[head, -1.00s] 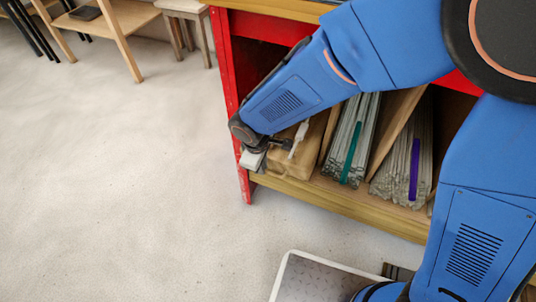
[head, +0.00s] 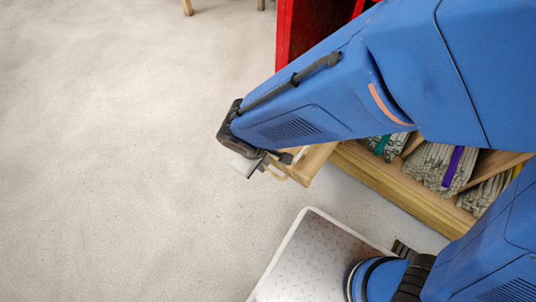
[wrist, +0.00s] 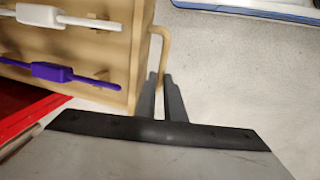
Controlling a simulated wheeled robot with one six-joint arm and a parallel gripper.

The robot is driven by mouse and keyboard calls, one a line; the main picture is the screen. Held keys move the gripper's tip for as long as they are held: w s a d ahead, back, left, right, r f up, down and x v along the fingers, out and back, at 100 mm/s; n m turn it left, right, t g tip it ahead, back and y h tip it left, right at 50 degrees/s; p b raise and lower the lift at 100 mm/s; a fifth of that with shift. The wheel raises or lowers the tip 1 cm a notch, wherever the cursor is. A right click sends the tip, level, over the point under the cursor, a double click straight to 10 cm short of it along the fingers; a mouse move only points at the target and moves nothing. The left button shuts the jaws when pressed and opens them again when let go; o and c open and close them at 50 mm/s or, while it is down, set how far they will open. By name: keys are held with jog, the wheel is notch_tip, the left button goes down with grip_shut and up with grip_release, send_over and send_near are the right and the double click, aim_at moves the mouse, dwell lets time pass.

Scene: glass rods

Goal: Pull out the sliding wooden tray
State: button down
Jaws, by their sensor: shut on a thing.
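The wooden tray (head: 312,165) sticks out past the front of the shelf, mostly hidden behind my arm in the head view. In the wrist view its pale wood (wrist: 105,48) fills the upper left and carries a white tool (wrist: 45,15) and a purple tool (wrist: 60,73). A curved wooden handle (wrist: 161,42) is on its front face. My gripper (wrist: 166,80) has its dark fingers closed around the handle. In the head view my gripper (head: 266,163) is at the handle, over open floor.
The red cabinet (head: 290,35) stands behind my arm. Its lower shelf edge (head: 400,195) is wooden, with bundles of glass rods (head: 435,163) behind it, tied with purple and green bands. Pale floor (head: 110,150) is free to the left.

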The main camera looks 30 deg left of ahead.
jog(key=shift+s, duration=0.15)
jog(key=c, duration=2.1)
grip_release()
jog(key=s+r, duration=0.1)
jog(key=r, duration=0.4)
jog(key=s+r, duration=0.1)
jog(key=r, duration=0.5)
jog(key=s+r, duration=0.1)
jog(key=r, duration=0.5)
jog(key=shift+a, duration=0.15)
